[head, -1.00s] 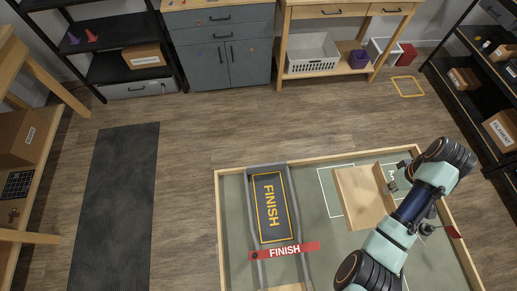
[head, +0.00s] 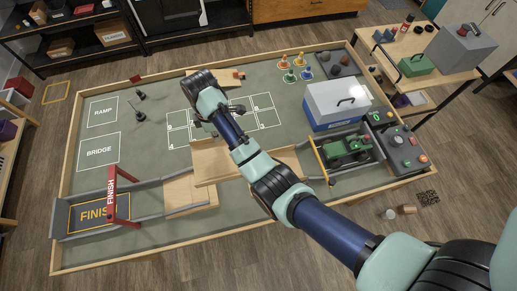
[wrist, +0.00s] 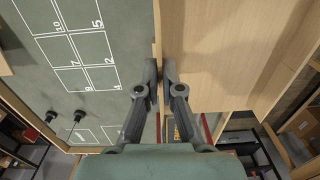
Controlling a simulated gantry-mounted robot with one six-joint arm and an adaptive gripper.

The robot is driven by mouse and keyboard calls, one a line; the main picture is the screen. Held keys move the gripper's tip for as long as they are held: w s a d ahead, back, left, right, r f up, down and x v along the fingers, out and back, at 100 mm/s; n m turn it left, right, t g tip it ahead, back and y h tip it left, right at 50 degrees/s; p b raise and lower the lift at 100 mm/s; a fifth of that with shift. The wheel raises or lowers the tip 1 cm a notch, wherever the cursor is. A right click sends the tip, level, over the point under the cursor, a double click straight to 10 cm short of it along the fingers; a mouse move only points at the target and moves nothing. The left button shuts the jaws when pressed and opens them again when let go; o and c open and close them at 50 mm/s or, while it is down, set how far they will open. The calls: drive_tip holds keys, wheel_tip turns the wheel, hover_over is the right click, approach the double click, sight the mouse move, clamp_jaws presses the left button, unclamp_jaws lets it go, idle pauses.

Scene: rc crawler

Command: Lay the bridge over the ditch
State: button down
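The wooden bridge (head: 216,163) is a pale board with a raised side edge, above the middle of the course in the head view. It fills the right of the wrist view (wrist: 215,60). My gripper (wrist: 159,72) is closed on its raised edge, with one finger on each side. In the head view my gripper (head: 213,135) is at the board's far edge, partly hidden by my arm. The ditch cannot be made out; the board and my arm cover that part. I cannot tell whether the board is resting or held up.
A wooden section (head: 188,191) adjoins the grey-walled finish lane (head: 80,214) with its red FINISH arch (head: 111,196). A green crawler (head: 347,149) stands at right near a blue-white toolbox (head: 337,105). The BRIDGE outline (head: 99,152) and RAMP outline (head: 103,112) are empty.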

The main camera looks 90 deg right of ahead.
sight(222, 149)
drive_tip(key=shift+s+a, duration=0.1)
drive_tip(key=shift+s, duration=0.35)
drive_tip(key=shift+w+f+b, duration=0.2)
drive_tip(key=shift+f+b, duration=4.5)
drive_tip(key=shift+f, duration=5.25)
drive_tip(key=shift+f, duration=0.2)
drive_tip(key=c, duration=1.3)
unclamp_jaws()
